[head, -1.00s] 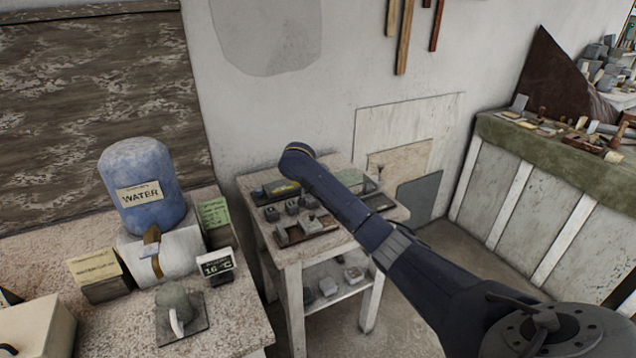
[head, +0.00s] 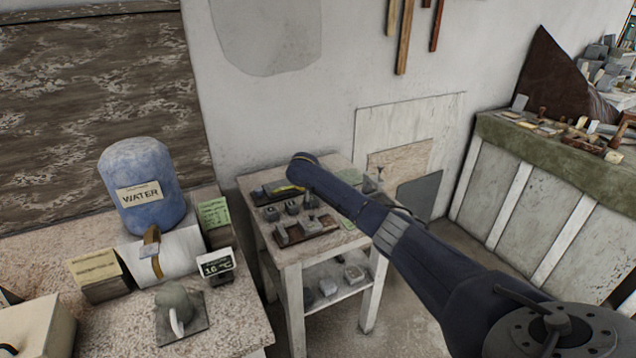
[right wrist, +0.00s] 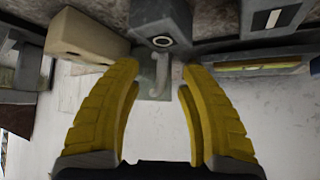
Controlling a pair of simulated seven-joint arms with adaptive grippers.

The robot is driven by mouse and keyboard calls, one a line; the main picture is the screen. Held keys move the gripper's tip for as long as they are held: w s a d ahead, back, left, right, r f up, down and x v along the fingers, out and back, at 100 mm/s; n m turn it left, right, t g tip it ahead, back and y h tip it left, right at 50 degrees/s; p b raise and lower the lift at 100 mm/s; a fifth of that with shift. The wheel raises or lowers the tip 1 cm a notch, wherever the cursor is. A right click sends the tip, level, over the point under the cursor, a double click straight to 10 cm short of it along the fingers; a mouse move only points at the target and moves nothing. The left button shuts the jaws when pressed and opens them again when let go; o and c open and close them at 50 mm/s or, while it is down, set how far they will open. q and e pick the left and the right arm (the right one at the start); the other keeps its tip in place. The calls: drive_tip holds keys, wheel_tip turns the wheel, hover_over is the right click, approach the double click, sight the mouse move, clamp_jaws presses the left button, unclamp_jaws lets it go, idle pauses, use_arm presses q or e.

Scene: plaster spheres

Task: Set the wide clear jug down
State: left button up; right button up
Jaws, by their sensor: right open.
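The wide clear jug (head: 174,300) looks grey-green and see-through, with a pale handle. It stands upright on a dark square plate (head: 197,332) on the speckled counter at lower left. My right gripper (right wrist: 159,68) shows in the right wrist view with its two yellow fingers spread and nothing held between them. The jug (right wrist: 148,72) appears beyond the fingertips there, seen small and partly cut off by the left finger. In the head view only my right arm shows; its gripper is out of sight. My left gripper is in neither view.
A blue water tank (head: 145,205) with a tap stands on a white block behind the jug. A small temperature display (head: 217,267) and a cardboard box (head: 98,277) flank it. A side table (head: 345,238) with small blocks stands to the right.

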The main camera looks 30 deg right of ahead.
drive_tip(key=shift+w+d+f, duration=0.25)
drive_tip(key=shift+d+f, duration=0.05)
drive_tip(key=shift+f, duration=0.05)
clamp_jaws()
idle(0.5)
